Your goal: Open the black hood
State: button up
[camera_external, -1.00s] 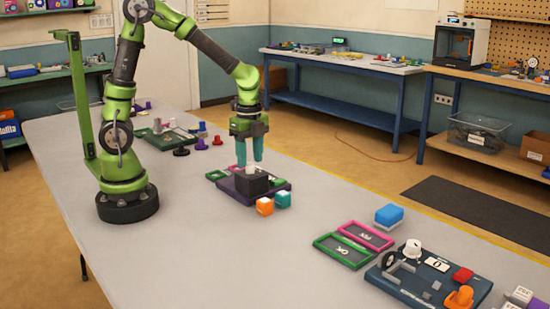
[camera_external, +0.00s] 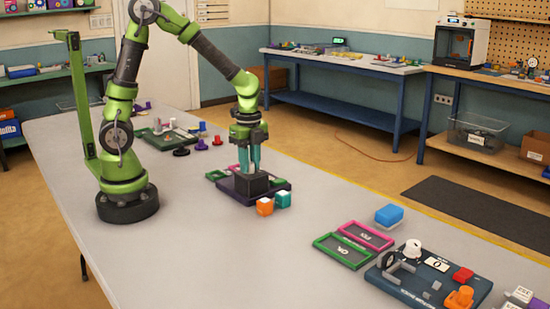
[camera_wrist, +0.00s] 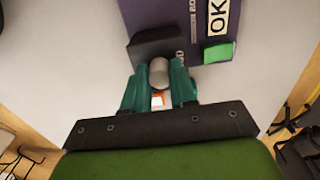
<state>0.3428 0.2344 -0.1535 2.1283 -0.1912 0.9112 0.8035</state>
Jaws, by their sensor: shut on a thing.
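The black hood (camera_external: 251,186) is a dark box on a purple board (camera_external: 232,193), and it looks closed down in the external view. In the wrist view the hood (camera_wrist: 150,48) shows as a dark slab at the edge of the purple board (camera_wrist: 160,14). A rounded grey knob (camera_wrist: 158,70) stands at the hood between my fingers. My gripper (camera_external: 250,171), with teal fingers, points down from above and is shut on the grey knob. The fingers hide the knob in the external view. I cannot see under the hood.
A green block (camera_wrist: 218,52) sits on the board beside the hood.

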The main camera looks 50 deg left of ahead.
jog(key=shift+a, duration=3.25)
jog(key=o, duration=0.6)
notch_tip(320, 180, up, 6)
